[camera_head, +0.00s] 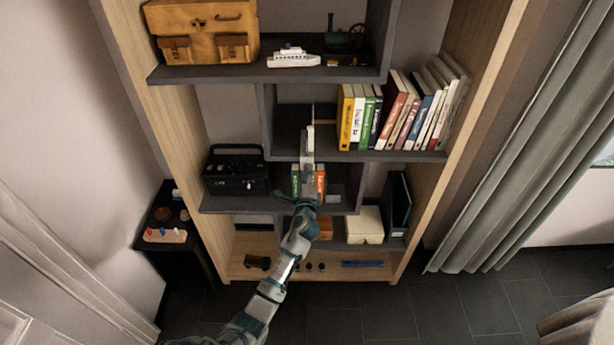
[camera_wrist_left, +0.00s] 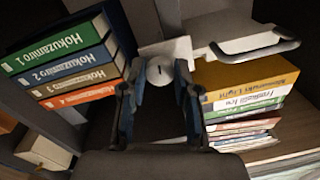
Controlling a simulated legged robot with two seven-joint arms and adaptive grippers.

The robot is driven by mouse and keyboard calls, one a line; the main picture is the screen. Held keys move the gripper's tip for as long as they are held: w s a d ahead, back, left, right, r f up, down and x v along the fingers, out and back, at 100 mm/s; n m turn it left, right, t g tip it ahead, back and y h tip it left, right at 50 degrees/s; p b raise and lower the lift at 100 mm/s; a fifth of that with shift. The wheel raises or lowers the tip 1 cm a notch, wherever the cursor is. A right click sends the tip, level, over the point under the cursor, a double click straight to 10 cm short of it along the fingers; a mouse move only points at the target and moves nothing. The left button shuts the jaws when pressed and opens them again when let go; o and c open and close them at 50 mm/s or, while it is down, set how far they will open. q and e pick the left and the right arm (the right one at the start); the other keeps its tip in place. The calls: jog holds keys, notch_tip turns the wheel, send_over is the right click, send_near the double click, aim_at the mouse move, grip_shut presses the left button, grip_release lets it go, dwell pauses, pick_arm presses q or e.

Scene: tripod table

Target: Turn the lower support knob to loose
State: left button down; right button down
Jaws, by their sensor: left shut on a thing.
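A pale round knob (camera_wrist_left: 160,70) with a dark slot shows between the fingertips of my left gripper (camera_wrist_left: 158,88) in the wrist view. It sits on a white support piece (camera_wrist_left: 180,48) at the edge of a dark shelf. My left gripper is closed on the knob. In the head view my left gripper (camera_head: 307,168) reaches up in front of the bookcase to the white support piece (camera_head: 310,140). The knob itself is too small to make out there, and the slot's setting is unclear. My right gripper is not in view.
Books (camera_head: 400,112) stand on the shelf right of the gripper. Numbered books (camera_wrist_left: 70,62) are close on the left in the wrist view, and a yellow book (camera_wrist_left: 245,75) on the right. A black box (camera_head: 236,172) sits on the lower shelf, left of my arm.

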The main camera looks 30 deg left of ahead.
pick_arm(q)
jog(key=shift+f+n+g+b, duration=0.15)
jog(key=shift+n+b, duration=0.3)
jog(key=shift+n, duration=1.1)
jog(key=shift+r+n+g+b, duration=0.15)
jog(key=shift+n+b, duration=0.3)
jog(key=shift+n, duration=1.1)
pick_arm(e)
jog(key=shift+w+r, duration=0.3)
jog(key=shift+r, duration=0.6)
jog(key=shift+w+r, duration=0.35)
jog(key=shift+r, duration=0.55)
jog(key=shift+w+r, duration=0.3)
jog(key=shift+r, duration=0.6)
pick_arm(q)
jog(key=shift+f, duration=0.1)
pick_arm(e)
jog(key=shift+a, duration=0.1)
pick_arm(q)
jog(key=c, duration=0.9)
grip_release()
jog(key=shift+w, duration=0.1)
jog(key=shift+o, duration=0.3)
jog(key=shift+w+a+f, duration=0.1)
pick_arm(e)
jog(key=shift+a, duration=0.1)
